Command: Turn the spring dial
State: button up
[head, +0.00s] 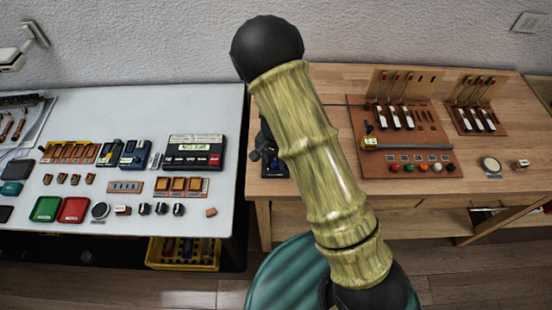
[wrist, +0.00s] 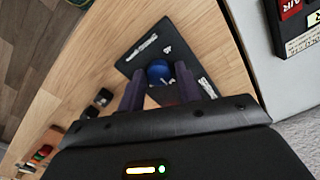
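In the wrist view, a round blue dial (wrist: 159,72) sits on a black plate with white lettering (wrist: 143,50) on the wooden table. I take it to be the spring dial. My gripper (wrist: 160,75) is open, its two dark purple fingers apart. The dial shows between the fingertips in the picture. I cannot tell whether the fingers are down around it or still above it, and no contact is visible. In the head view, my arm hides most of this area; only dark parts show at its left edge.
The wooden table (head: 320,185) carries a board with levers and coloured buttons (head: 405,140), and a smaller lever board (head: 476,112). A white table (head: 60,115) to the left holds many small parts and a black display box (head: 194,152). A gap separates the tables.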

aim_at(276, 162)
jog(key=shift+o, duration=1.1)
jog(key=shift+r, duration=0.1)
notch_tip(276, 162, up, 17)
jog(key=shift+d+r, duration=0.1)
